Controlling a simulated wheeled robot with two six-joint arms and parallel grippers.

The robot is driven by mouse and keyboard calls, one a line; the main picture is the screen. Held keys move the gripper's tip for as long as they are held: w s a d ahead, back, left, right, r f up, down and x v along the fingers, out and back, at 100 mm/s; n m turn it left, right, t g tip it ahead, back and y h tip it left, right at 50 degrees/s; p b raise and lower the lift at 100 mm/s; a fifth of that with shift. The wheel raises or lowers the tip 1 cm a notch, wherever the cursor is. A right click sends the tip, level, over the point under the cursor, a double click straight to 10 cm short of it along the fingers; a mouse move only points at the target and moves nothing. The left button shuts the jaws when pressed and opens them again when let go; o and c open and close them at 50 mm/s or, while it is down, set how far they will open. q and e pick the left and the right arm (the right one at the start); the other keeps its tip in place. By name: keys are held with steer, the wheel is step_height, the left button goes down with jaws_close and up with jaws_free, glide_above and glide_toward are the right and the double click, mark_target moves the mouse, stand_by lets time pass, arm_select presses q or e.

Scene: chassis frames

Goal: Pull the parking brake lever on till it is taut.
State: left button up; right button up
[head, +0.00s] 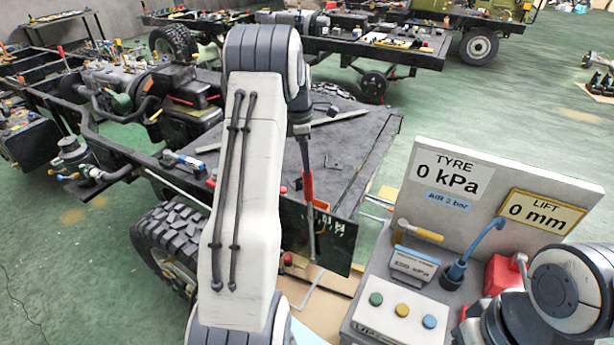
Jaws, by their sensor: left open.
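The parking brake lever (311,235) stands nearly upright at the front edge of the chassis, with a red grip (307,187) at its upper part. My left arm reaches up and over in the middle of the head view. My left gripper (305,165) points down from the arm's far end, at or just above the red grip. It is seen edge-on, partly hidden by the arm, and is open. I cannot tell whether its fingers touch the grip. Only joints of my right arm show at the lower right; its gripper is out of frame.
A grey console (505,180) with readouts "TYRE 0 kPa" and "LIFT 0 mm" stands at the right. Open green floor (500,100) lies behind.

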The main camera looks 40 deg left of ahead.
mark_target(308, 179)
arm_select(q)
steer(key=shift+a+r, duration=0.1)
steer(key=shift+r, duration=1.15)
steer(key=m, duration=0.1)
steer(key=m+p, duration=0.1)
steer(key=d+m+p, duration=0.1)
steer(key=shift+w+r+m+g+y, duration=0.2)
steer(key=shift+r+m+g+y, duration=0.1)
steer(key=shift+r, duration=0.05)
steer(key=shift+f+m, duration=0.1)
steer(key=shift+m, duration=0.3)
steer(key=shift+f, duration=0.3)
step_height(308, 179, down, 10)
steer(key=p, duration=0.3)
steer(key=shift+p, duration=0.3)
jaws_close()
